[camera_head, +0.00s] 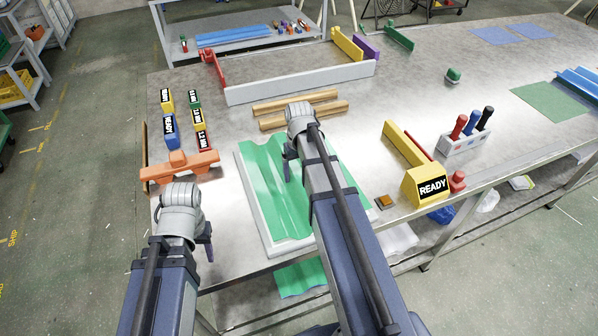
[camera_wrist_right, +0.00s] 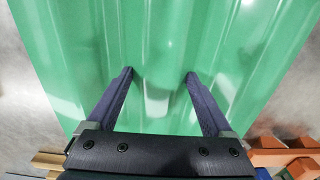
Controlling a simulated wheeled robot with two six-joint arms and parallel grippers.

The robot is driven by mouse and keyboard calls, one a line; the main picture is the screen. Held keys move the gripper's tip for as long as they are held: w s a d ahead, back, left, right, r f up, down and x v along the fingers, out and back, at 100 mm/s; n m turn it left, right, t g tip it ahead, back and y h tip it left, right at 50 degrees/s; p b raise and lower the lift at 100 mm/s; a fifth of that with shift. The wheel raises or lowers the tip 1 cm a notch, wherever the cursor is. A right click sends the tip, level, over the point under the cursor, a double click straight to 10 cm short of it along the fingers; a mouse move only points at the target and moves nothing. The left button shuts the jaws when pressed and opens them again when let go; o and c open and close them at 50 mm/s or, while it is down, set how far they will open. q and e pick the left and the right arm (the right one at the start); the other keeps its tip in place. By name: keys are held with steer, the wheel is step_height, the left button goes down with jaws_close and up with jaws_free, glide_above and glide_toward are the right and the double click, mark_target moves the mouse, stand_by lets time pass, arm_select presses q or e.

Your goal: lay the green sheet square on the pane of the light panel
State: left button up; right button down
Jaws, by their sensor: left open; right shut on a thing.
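The green corrugated sheet (camera_head: 263,183) is over the white-framed light panel (camera_head: 250,213) near the table's front. A white margin of the panel shows along the sheet's left and front sides. I cannot tell whether the sheet rests flat on the pane or is slightly raised. My right gripper (camera_head: 291,170) is over the sheet; in the right wrist view its fingers (camera_wrist_right: 160,74) stand on either side of a rib of the sheet (camera_wrist_right: 155,35), shut on it. My right arm hides part of the sheet and panel. My left gripper (camera_head: 207,243) is open and empty, left of the panel.
An orange bracket (camera_head: 180,166) and several labelled blocks (camera_head: 170,122) stand left of the panel. Two wooden bars (camera_head: 295,102) lie behind it. A yellow READY block (camera_head: 427,186) and a small brown square (camera_head: 384,201) are to its right.

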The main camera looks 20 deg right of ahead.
jaws_free()
arm_select(q)
steer(key=shift+r, duration=0.1)
arm_select(e)
step_height(320, 180, up, 8)
steer(key=p, duration=0.8)
arm_select(q)
step_height(320, 180, up, 8)
steer(key=shift+f, duration=0.2)
arm_select(e)
steer(key=shift+f, duration=0.15)
steer(key=s+a, duration=0.2)
steer(key=a, duration=0.2)
steer(key=s+a+n, duration=0.1)
steer(key=s+a, duration=0.1)
steer(key=a, duration=0.3)
steer(key=s+a+n, duration=0.1)
steer(key=s+a, duration=0.2)
steer(key=a, duration=0.1)
steer(key=shift+a+h, duration=0.3)
steer(key=s+a+n, duration=0.2)
steer(key=s+a, duration=0.6)
steer(key=shift+a+h, duration=0.3)
steer(key=shift+a, duration=0.05)
